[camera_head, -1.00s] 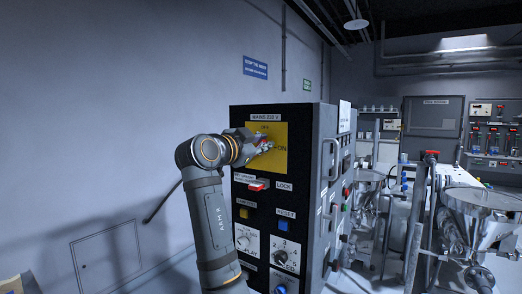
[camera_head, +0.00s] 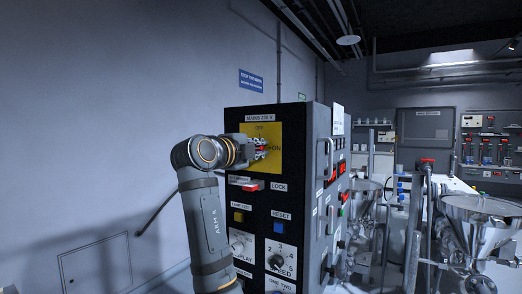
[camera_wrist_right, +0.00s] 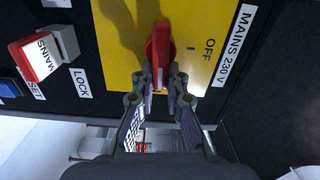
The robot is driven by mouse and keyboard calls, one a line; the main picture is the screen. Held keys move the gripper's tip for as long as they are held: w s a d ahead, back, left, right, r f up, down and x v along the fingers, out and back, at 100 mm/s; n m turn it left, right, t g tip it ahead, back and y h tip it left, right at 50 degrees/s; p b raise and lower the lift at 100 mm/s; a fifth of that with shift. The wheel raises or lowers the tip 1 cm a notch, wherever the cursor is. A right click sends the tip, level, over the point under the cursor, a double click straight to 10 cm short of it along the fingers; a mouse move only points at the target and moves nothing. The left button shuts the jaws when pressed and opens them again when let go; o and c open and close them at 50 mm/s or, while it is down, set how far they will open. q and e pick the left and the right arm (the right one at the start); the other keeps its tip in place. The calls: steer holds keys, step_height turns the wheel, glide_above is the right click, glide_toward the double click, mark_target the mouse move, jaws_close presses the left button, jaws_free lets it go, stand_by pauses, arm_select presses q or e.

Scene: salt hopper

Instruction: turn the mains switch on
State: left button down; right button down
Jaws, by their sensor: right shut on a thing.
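The mains switch is a red handle (camera_wrist_right: 158,48) on a yellow plate (camera_wrist_right: 115,25) in the right wrist view. In the head view it is mostly hidden by my right gripper (camera_head: 262,148), at the yellow plate (camera_head: 273,131) high on the black cabinet front. My right gripper (camera_wrist_right: 159,80) is shut on the red handle, with one finger on each side. OFF shows above the handle in the head view and ON to its right. I cannot tell for sure which mark the handle points to. My left gripper is not in view.
Below the plate is a red-and-white part (camera_wrist_right: 38,58) beside the LOCK label. A yellow button (camera_head: 239,217), a blue button (camera_head: 279,228) and knobs sit lower on the cabinet. Steel hoppers (camera_head: 480,222) stand to the right. A wall is on the left.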

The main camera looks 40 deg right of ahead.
steer(key=shift+w+r+m, duration=0.1)
steer(key=shift+m, duration=0.3)
steer(key=c, duration=1.4)
jaws_free()
steer(key=shift+w, duration=0.1)
steer(key=shift+o, duration=0.2)
steer(key=shift+w+f, duration=0.3)
steer(key=shift+w, duration=0.15)
steer(key=shift+s+a, duration=0.15)
steer(key=shift+a, duration=0.05)
steer(key=v, duration=0.7)
steer(key=shift+a, duration=0.1)
